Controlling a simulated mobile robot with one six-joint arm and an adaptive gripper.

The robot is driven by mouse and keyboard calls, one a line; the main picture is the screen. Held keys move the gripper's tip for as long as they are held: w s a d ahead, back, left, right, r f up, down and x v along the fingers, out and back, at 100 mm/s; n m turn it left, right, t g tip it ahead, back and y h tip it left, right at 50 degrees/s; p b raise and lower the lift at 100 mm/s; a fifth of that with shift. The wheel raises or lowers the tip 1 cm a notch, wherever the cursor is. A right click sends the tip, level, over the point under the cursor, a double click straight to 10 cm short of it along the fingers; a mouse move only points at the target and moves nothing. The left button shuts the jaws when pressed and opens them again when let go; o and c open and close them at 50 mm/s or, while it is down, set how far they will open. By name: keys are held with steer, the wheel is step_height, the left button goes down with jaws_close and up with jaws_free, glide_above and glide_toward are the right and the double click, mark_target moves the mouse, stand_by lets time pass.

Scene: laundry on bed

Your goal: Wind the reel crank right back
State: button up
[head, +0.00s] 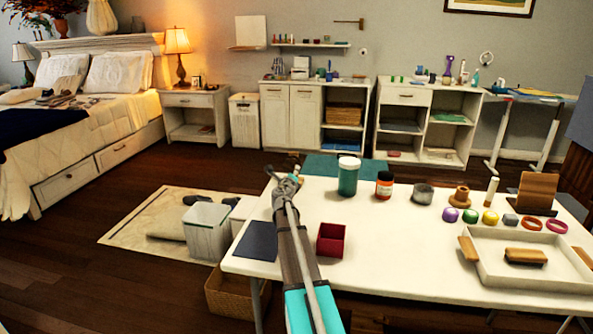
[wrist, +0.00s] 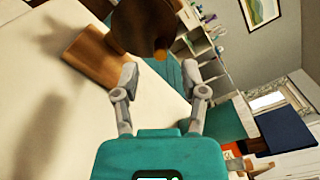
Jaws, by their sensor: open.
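In the wrist view a dark brown rounded body (wrist: 140,22), which looks like the reel, stands on or beside a brown wooden block (wrist: 96,60) on the white table. A small orange-brown piece (wrist: 160,54) at its lower edge may be the crank's knob; I cannot be sure. My gripper (wrist: 160,72) is open and empty, its fingertips just short of that piece and apart from it. In the head view my gripper (head: 286,184) is over the table's far left part, and my arm seems to hide the reel there. The crank's angle cannot be told.
The white table (head: 395,235) holds a red box (head: 331,240), a dark mat (head: 257,241), a teal jar (head: 348,177), an orange jar (head: 384,185) and a grey cup (head: 423,193). A white tray (head: 490,272) lies at right. Bare tabletop lies in the middle.

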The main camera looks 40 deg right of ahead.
mark_target(291, 166)
steer(key=shift+x, duration=2)
jaws_close()
